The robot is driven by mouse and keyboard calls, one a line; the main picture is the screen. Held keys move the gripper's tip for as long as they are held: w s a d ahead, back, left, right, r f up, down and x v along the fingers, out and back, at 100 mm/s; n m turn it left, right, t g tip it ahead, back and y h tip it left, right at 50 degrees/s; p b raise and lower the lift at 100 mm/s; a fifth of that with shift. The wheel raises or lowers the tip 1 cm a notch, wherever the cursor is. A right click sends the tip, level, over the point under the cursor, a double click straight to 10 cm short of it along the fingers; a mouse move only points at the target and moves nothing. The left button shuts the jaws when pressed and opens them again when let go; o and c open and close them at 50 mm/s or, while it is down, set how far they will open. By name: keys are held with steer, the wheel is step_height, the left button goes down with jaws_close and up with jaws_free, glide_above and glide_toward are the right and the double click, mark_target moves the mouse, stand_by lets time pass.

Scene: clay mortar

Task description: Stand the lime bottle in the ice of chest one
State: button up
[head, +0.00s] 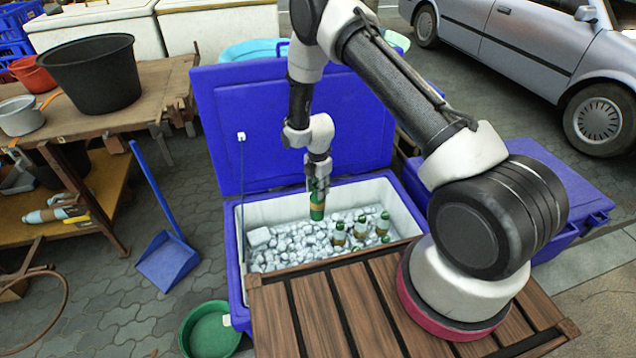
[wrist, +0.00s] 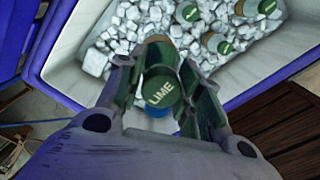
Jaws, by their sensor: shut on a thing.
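My gripper (head: 318,172) is shut on the lime bottle (head: 317,205), a green bottle with a tan band, and holds it upright over the open blue ice chest (head: 236,285). In the wrist view, the lime bottle's green cap (wrist: 160,92) reads LIME between the fingers of my gripper (wrist: 165,75). The bottle hangs above the ice (head: 285,240), and its lower end looks clear of it. I cannot read a chest number in these frames.
Several green-capped bottles (head: 339,234) stand in the ice at the chest's right side. The chest's raised blue lid (head: 235,120) is behind my gripper. A slatted wooden deck (head: 330,315) covers the near edge. The left part of the ice is free. Another blue chest (head: 560,190) stands at right.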

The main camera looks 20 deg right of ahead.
step_height(320, 180, down, 23)
steer(key=shift+r, duration=0.2)
stand_by(0.8)
steer(key=shift+s+d, duration=0.1)
steer(key=shift+s, duration=0.2)
stand_by(0.5)
steer(key=shift+f, duration=0.4)
stand_by(0.3)
steer(key=o, duration=1.6)
step_height(320, 180, up, 27)
steer(key=shift+f, duration=0.1)
stand_by(0.9)
stand_by(0.5)
